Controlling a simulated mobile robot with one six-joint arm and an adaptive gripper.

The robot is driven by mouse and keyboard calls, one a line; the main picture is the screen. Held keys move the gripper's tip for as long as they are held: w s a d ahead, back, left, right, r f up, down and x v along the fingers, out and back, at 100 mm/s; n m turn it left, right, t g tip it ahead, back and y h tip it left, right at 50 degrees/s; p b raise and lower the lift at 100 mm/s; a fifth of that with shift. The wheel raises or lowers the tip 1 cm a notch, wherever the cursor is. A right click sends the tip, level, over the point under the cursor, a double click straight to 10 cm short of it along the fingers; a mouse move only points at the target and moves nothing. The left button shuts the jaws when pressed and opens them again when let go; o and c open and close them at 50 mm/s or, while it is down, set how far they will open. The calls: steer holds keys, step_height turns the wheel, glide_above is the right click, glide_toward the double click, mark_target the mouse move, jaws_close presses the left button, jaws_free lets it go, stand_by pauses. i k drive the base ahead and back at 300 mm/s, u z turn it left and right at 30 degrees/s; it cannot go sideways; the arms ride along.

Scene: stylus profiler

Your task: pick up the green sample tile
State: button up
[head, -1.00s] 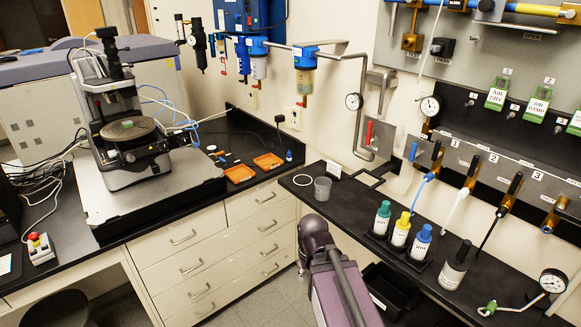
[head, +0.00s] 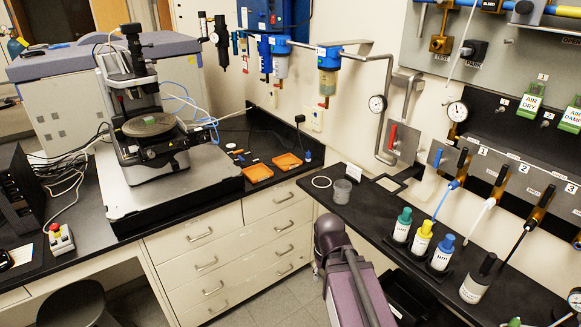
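Part of my purple arm rises at the bottom middle. My gripper is not in view.
Two orange trays (head: 257,173) sit on the counter right of the profiler. A red-button box (head: 60,238) stands at left. A stool (head: 77,303) is at lower left. Floor shows between.

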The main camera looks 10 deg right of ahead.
mark_target(149, 120)
steer(key=i, duration=0.9)
steer(key=z, duration=0.05)
